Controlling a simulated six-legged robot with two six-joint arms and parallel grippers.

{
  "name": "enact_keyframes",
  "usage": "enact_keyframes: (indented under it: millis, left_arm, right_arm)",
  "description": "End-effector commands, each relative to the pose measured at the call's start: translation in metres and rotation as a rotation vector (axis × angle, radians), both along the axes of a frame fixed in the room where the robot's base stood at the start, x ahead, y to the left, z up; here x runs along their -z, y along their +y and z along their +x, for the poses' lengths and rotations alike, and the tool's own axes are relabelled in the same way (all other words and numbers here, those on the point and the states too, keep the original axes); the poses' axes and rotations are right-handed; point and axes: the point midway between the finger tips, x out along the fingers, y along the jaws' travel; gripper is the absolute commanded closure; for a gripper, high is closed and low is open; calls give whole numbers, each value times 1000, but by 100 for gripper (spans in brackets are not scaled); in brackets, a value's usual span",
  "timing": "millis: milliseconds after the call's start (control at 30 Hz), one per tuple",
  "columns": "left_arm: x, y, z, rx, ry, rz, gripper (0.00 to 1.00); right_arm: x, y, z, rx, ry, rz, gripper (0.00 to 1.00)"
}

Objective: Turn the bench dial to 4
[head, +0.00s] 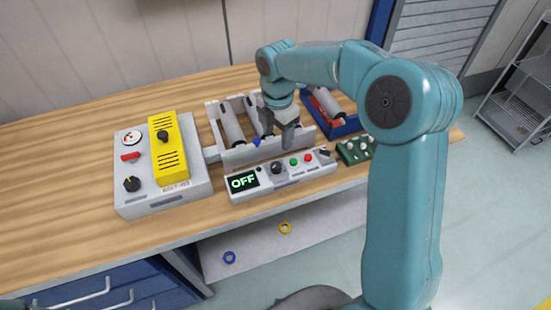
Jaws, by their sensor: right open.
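A long grey control panel (312,174) lies along the front of the bench. Its display (243,181) reads OFF in green letters. A dark round dial (277,167) sits on the panel to the right of the display; its pointer setting is too small to read. My right gripper (288,140) is open and empty, pointing down just above and behind the dial, apart from it as far as I can tell. My left gripper does not show.
Green (294,162) and red (308,157) buttons sit beside the dial. A grey box (190,196) with a yellow cover and black knob (131,184) stands left. A roller tray (232,122) and blue bin (348,126) stand behind; a green board (355,151) lies right.

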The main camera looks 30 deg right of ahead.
Motion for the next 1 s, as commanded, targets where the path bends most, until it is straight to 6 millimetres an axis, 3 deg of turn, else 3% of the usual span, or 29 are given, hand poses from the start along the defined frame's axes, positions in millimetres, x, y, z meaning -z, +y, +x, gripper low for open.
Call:
enact_keyframes:
  millis: [300,500,900,933,1000]
  left_arm:
    - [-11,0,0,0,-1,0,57]
    - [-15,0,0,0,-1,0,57]
    - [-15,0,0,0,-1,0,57]
    - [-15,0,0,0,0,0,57]
    - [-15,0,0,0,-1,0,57]
  right_arm:
    - [75,1,-1,-1,6,1,40]
    - [106,2,1,-1,3,1,40]
    - [117,2,4,0,0,1,40]
    - [117,2,4,0,0,1,44]
    - [117,2,4,0,0,1,66]
